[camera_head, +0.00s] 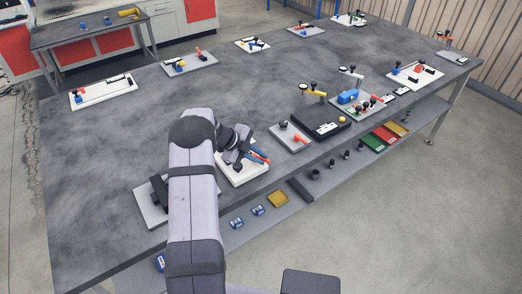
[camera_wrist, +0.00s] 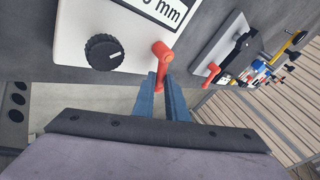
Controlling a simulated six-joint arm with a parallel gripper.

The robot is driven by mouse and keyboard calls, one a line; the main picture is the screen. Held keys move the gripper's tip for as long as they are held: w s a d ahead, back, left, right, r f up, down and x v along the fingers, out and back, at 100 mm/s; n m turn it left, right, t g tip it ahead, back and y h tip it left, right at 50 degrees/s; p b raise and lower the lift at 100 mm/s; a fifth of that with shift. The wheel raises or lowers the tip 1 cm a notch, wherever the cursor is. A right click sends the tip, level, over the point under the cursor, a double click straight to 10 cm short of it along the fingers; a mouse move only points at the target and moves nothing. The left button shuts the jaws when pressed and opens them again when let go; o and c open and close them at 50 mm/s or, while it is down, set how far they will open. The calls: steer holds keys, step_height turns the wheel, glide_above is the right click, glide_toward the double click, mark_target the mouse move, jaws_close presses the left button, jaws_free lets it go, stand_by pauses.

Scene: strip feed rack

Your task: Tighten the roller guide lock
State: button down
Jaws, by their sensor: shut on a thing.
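A white plate (camera_wrist: 80,30) lies under my gripper, with a label ending in "mm", a black ribbed knob (camera_wrist: 103,52) and a red lever (camera_wrist: 162,52), which I take for the roller guide lock. My gripper (camera_wrist: 163,80) has its two blue fingers closed on the lower end of the red lever. The knob stands apart, left of the fingers. In the camera_head view, my gripper (camera_head: 260,156) is over the white plate (camera_head: 245,178) near the table's front edge. My arm hides part of this plate.
A grey plate (camera_head: 287,144) with a red lever and dark knob is close on the right; beyond it is a black base (camera_head: 327,129). Another grey plate (camera_head: 150,212) is left of my arm. Several more fixtures line the table, whose middle (camera_head: 190,110) is clear.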

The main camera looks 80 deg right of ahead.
steer(key=shift+w+a+f+m+g+y+b, duration=0.1)
steer(key=shift+w+m+g+y+b, duration=0.15)
steer(key=shift+m, duration=0.35)
steer(key=shift+w+a+f+m+g+y+b, duration=0.15)
steer(key=shift+m+g+y+b, duration=0.15)
steer(key=shift+m, duration=0.3)
steer(key=shift+w+a+r+m+y+b, duration=0.1)
steer(key=shift+w+r+m+y+b, duration=0.1)
steer(key=shift+m+y+b, duration=0.65)
steer(key=shift+m, duration=0.25)
steer(key=c, duration=2)
jaws_free()
steer(key=shift+c, duration=0.2)
steer(key=b+v, duration=0.2)
steer(key=v, duration=0.5)
steer(key=shift+w+r, duration=0.15)
steer(key=shift+w, duration=0.1)
